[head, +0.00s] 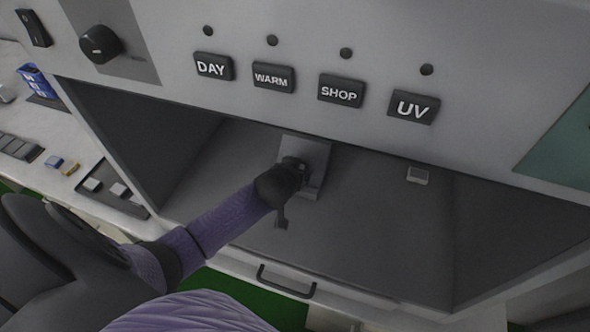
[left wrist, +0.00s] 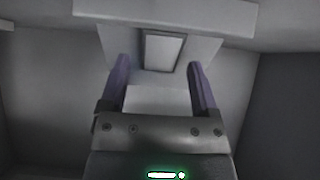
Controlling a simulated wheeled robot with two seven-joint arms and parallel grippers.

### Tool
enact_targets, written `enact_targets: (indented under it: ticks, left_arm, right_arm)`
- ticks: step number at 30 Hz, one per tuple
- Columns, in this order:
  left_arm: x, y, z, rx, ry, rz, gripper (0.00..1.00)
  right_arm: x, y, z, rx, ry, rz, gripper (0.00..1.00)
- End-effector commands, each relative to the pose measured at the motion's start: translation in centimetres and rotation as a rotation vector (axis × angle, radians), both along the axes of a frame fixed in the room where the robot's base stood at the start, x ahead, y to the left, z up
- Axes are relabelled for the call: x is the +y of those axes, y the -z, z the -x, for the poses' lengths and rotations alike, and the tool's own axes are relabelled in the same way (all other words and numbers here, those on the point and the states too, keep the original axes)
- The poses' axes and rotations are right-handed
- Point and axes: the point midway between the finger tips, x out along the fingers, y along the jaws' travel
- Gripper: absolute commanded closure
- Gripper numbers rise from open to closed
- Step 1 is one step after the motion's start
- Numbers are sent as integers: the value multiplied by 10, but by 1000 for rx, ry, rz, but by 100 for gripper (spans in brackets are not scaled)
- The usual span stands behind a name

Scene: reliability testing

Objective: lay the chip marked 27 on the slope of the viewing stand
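The grey viewing stand (head: 314,152) stands on the booth floor, its sloped face partly hidden by my left gripper (head: 298,165). In the left wrist view the two purple fingers of my left gripper (left wrist: 159,64) are spread apart with nothing gripped between them. Just beyond the fingertips, a pale rectangular piece with a dark border (left wrist: 162,50) lies against the stand's slope (left wrist: 205,50). It looks like a chip, but no number can be read on it. My right gripper is in neither view.
The booth has DAY, WARM, SHOP and UV buttons (head: 413,107) above its opening. A small pale block (head: 417,175) sits on its floor at right, with clear floor around.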

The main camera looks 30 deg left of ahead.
Motion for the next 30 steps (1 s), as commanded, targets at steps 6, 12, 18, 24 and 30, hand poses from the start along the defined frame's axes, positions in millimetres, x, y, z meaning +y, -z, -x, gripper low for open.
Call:
enact_targets:
  ticks: [6, 12, 18, 24, 30]
  left_arm:
    - [0, 0, 0, 0, 0, 0, 8]
    - [-4, -14, 13, 1, 0, 2, 8]
    - [-13, -48, 52, 0, 1, 2, 8]
    - [-18, -63, 73, 1, -1, 1, 8]
    - [-18, -62, 75, 0, 0, 0, 8]
  right_arm:
    - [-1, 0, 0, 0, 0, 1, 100]
    - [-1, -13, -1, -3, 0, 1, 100]
    - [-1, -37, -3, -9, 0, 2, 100]
    - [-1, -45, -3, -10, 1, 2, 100]
    - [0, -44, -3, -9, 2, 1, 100]
